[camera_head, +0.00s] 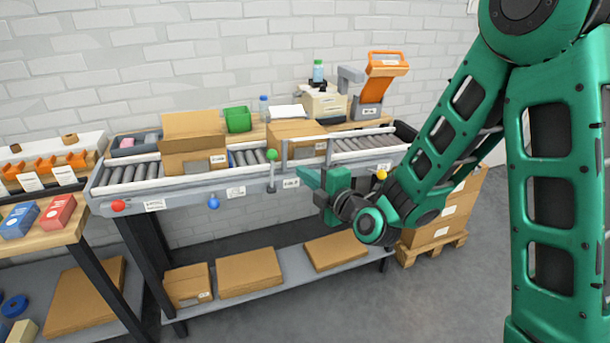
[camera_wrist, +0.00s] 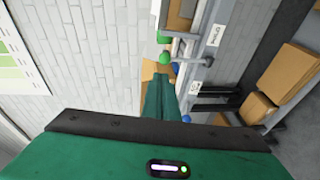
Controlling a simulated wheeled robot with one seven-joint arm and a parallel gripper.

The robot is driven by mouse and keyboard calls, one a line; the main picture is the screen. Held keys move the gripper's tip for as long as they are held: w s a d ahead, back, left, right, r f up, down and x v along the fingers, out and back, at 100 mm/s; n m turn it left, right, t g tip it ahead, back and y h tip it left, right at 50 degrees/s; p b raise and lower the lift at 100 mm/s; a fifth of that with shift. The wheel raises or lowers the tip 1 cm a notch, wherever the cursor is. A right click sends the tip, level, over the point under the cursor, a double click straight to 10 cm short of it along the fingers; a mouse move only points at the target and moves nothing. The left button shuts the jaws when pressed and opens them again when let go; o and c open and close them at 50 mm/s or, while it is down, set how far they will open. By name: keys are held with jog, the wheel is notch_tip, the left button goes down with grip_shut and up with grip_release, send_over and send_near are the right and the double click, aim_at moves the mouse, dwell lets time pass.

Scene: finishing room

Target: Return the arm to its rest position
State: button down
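My gripper (camera_head: 318,178) shows in the head view in front of the roller conveyor (camera_head: 235,190), right of its middle. My green arm reaches to it from the right side. In the wrist view, the two green fingers of my gripper (camera_wrist: 161,82) lie close together in the middle. The gripper looks shut, and I see nothing held in it. I cannot tell from the head view how far it stands from the conveyor's front rail.
An open carton (camera_head: 193,150) and another carton (camera_head: 290,136) stand on the conveyor. Coloured knobs, including a green one (camera_head: 271,154), line its front. A lower shelf (camera_head: 235,296) holds flat cartons. Stacked cartons on a pallet (camera_head: 432,250) stand behind my arm. The front floor is clear.

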jog(key=s+d+f+m+g+h, duration=0.1)
jog(key=s+d+m+g+h, duration=0.3)
jog(key=d, duration=0.5)
jog(key=s+d+f+m+g+h, duration=0.1)
jog(key=s+d+m, duration=0.2)
jog(key=d+m, duration=0.5)
jog(key=s+d+f+m+g+h, duration=0.1)
jog(key=s+d+m+g+h, duration=0.2)
jog(key=d, duration=0.8)
jog(key=s+d+r+m+g, duration=0.1)
jog(key=s+d+m+g, duration=0.1)
jog(key=s, duration=0.6)
jog(key=s+d+m+g, duration=0.2)
jog(key=s+d+m, duration=0.2)
jog(key=s+m, duration=0.3)
jog(key=s+d+r+m+g, duration=0.1)
jog(key=s+d+m, duration=0.3)
jog(key=s, duration=0.7)
jog(key=shift+r+m+g, duration=0.35)
jog(key=shift+m+g, duration=0.35)
jog(key=shift+g, duration=0.2)
